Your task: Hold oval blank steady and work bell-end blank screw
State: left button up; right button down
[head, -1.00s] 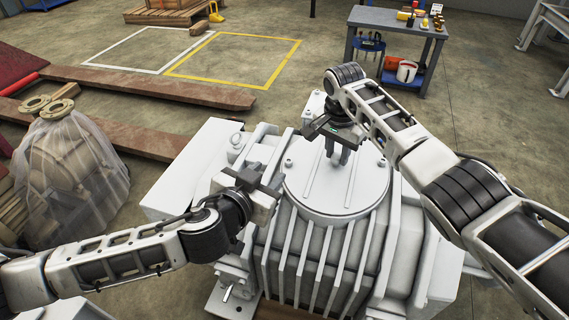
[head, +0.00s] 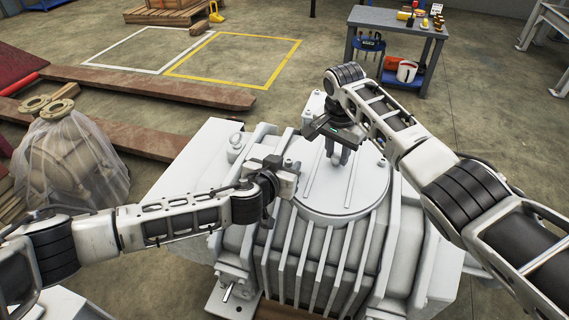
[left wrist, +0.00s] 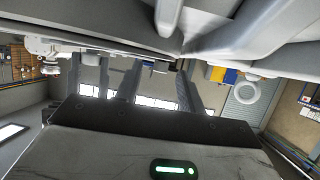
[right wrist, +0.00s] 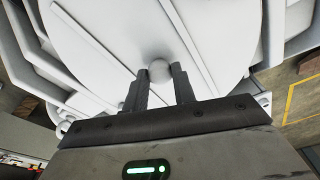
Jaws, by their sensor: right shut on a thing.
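The white oval blank (head: 345,190) lies flat on top of the large ribbed white housing; it fills much of the right wrist view (right wrist: 120,40). My right gripper (head: 338,155) points down at the far part of the blank. In the right wrist view its fingers are shut on a round white screw head (right wrist: 160,71), taken as the bell-end blank screw; in the head view the fingers hide it. My left gripper (head: 291,180) is at the blank's left edge; whether it touches is unclear. In the left wrist view its fingers (left wrist: 157,88) stand apart with nothing between them.
The housing's ribs (head: 300,250) and raised flanges surround the blank closely. A workbench (head: 398,30) stands behind at the right. A plastic-wrapped part (head: 70,160) and rusty beams (head: 150,88) lie at the left. The marked floor beyond is clear.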

pick_arm(q)
jog(key=shift+w, duration=0.1)
grip_shut()
jog(key=shift+a+f+m+h, duration=0.1)
jog(key=shift+m+h, duration=0.2)
jog(key=shift+w+a+m+g+h, duration=0.1)
jog(key=shift+a+m+g+h, duration=0.05)
jog(key=shift+m+g+h, duration=0.3)
jog(key=m+h, duration=0.1)
jog(key=m+g+h, duration=0.1)
jog(key=shift+w+a+m+g+h, duration=0.15)
jog(key=shift+w+m+g+h, duration=0.1)
jog(key=shift+m, duration=0.1)
jog(key=m+g+h, duration=0.2)
jog(key=m+g, duration=0.1)
jog(key=m+g+h, duration=0.1)
jog(key=m+g, duration=0.1)
jog(key=shift+w+a+h, duration=0.25)
jog(key=shift+w+h, duration=0.1)
jog(key=shift+h, duration=0.05)
